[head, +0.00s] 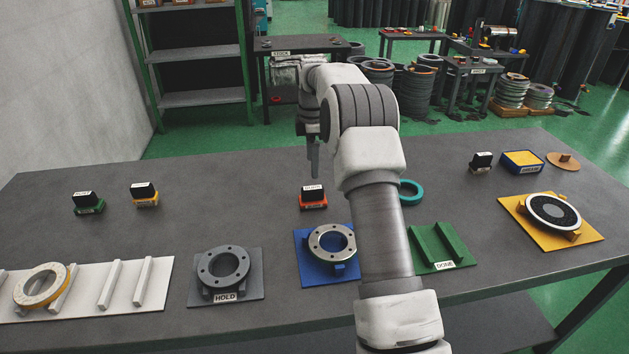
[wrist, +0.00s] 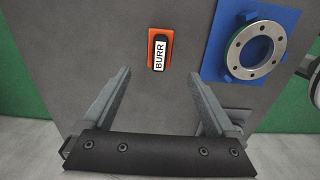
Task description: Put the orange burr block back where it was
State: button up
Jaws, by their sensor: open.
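The orange burr block (head: 313,199) stands on the grey table, with a black top and a white label. In the wrist view the block (wrist: 151,53) lies ahead of the fingertips, roughly centred between them, and its label reads BURR. My gripper (head: 313,158) appears above the block in the head view, partly hidden by my arm. In the wrist view my gripper (wrist: 160,80) has its two fingers wide apart with nothing between them. The block looks apart from both fingers.
A blue plate (head: 311,269) with a flanged ring (head: 332,241) lies in front of the block. A teal ring (head: 411,192) is to the right, partly behind my arm.

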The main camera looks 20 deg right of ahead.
jog(key=s+a+r+m+t, duration=0.1)
jog(key=s+a+r+m, duration=0.3)
jog(key=s+r, duration=0.45)
jog(key=s+a+r+m+t, duration=0.2)
jog(key=s+a+r+m, duration=0.15)
jog(key=s+r, duration=0.5)
jog(key=s+a+f+m+t, duration=0.1)
jog(key=s+m, duration=0.3)
jog(key=s, duration=0.7)
jog(key=s+a+f+m+t, duration=0.1)
jog(key=s+a+m, duration=0.3)
jog(key=s, duration=0.8)
jog(key=shift+a+f+t, duration=0.15)
jog(key=shift+a+t, duration=0.1)
jog(key=shift+t, duration=0.05)
jog(key=shift+d, duration=0.15)
